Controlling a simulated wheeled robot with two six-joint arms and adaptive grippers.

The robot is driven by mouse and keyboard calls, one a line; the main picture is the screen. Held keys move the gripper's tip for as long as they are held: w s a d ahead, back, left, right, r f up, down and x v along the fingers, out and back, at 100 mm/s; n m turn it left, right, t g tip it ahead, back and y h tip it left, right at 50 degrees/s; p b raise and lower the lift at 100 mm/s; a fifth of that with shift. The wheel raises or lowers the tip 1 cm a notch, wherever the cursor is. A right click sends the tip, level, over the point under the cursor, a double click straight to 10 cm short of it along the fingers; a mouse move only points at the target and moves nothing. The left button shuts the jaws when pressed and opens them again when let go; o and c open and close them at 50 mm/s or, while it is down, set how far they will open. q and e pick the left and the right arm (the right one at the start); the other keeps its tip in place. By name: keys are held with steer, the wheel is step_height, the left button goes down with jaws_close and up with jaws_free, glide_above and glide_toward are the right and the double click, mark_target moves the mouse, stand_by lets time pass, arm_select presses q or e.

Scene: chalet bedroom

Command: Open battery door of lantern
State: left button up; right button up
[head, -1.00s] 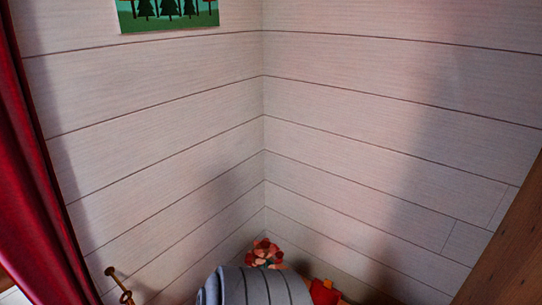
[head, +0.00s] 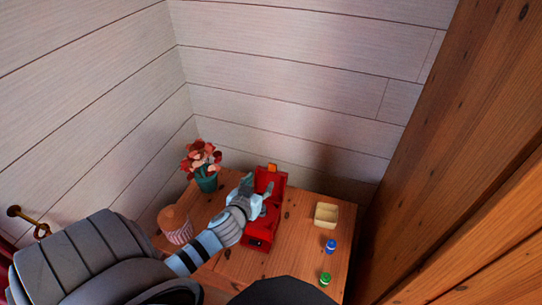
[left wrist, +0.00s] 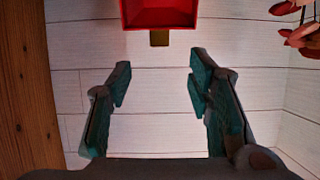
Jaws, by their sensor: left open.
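The red lantern (head: 258,240) stands on a wooden table in the head view, with a small orange piece (head: 272,168) at its top. My left gripper (head: 258,190) is in front of the lantern's middle and hides part of it; I cannot tell if they touch. In the left wrist view the open teal fingers (left wrist: 158,82) are apart with only white wall between them. The lantern's red frame (left wrist: 160,24) shows beyond them at the top edge. I cannot make out the battery door. My right gripper is not in view.
The wooden table (head: 304,232) holds a potted flower (head: 205,180) and a striped cupcake-like thing (head: 175,225) at left. A pale yellow box (head: 326,215), a blue item (head: 330,246) and a green item (head: 325,279) are at right. Plank walls close the corner behind; wooden boards (head: 450,150) stand at right.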

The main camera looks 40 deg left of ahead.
mark_target(273, 165)
arm_select(q)
steer(key=b+x, duration=0.1)
steer(key=x, duration=0.3)
steer(key=b+x, duration=0.1)
steer(key=x, duration=0.3)
steer(key=b+x, duration=0.1)
steer(key=x, duration=0.3)
steer(key=shift+w+a+r, duration=0.15)
steer(key=shift+w, duration=0.3)
steer(key=shift+w+a+b, duration=0.2)
steer(key=shift+w+b, duration=0.1)
steer(key=shift+w, duration=0.2)
steer(key=shift+c, duration=0.2)
jaws_close()
